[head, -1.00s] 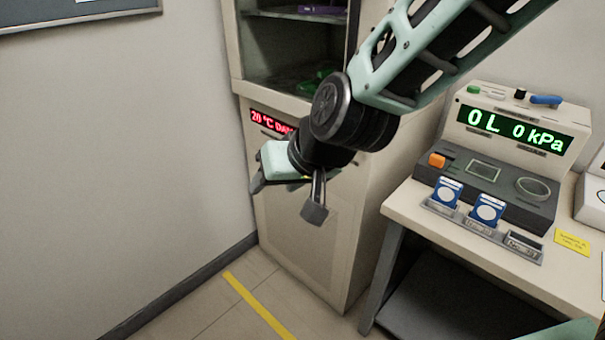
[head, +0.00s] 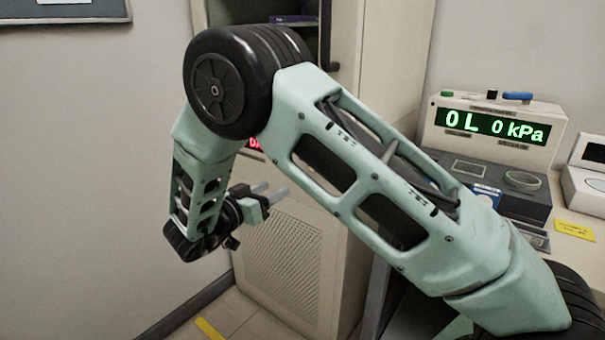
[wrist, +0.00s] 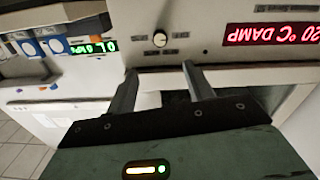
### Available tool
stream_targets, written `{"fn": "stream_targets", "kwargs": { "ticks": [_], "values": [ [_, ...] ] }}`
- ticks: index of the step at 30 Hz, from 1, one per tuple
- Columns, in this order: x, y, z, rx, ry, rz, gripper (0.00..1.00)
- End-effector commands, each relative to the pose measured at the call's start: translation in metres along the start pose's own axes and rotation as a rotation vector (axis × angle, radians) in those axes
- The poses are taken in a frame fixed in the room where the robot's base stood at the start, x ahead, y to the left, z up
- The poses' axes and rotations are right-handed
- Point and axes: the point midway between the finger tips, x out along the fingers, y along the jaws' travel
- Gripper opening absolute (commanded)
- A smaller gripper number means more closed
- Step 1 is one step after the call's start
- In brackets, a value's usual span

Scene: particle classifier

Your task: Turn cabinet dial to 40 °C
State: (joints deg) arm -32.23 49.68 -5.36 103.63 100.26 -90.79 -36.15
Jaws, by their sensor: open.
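The cabinet (head: 290,262) is beige, with a panel of small holes low on its front. Its red display (wrist: 272,34) reads "20 °C DAMP", upside down in the wrist view. In the head view only a sliver of the display (head: 255,143) shows beside my arm. The dial (wrist: 160,38) is a small round white knob with a dark rim on the cabinet front; my arm hides it in the head view. My gripper (wrist: 160,72) is open and empty, its two fingers pointing at the cabinet front and apart from the dial. It also shows in the head view (head: 271,190).
A bench at the right holds a machine (head: 495,125) with a green display reading "0 L 0 kPa" and a yellow note (head: 574,229). The cabinet's upper part has a shelf with a purple item.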

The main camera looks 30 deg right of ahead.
Motion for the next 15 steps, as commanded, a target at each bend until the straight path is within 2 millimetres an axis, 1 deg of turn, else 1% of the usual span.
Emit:
{"fn": "stream_targets", "kwargs": {
  "ticks": [15],
  "values": [
    [0.105, 0.0, 0.0, 0.001, -0.002, 0.0, 0.52]
  ]
}}
